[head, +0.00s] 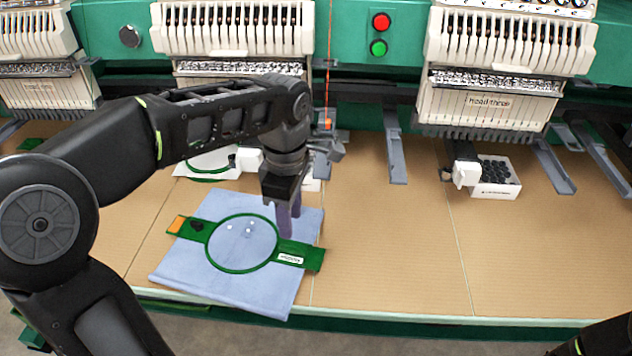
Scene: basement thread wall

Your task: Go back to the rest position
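My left arm comes in from the left and reaches over the table. My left gripper (289,220) points down over the right part of a light blue folded cloth (215,285), just right of a green hoop (211,254). Its two purplish fingers overlap in this view, so I cannot tell how far apart they are or whether they touch the cloth. The hoop lies on the cloth, with an orange patch at its left end and a white label at its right arm. My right gripper is out of view; only a bit of my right arm shows at the bottom right corner.
Embroidery heads (490,105) line the back, with grey arms (395,145) jutting over the tan table (385,250). A white box of dark spools (497,178) stands at the right. An orange thread (329,60) hangs at centre. The table's front right is clear.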

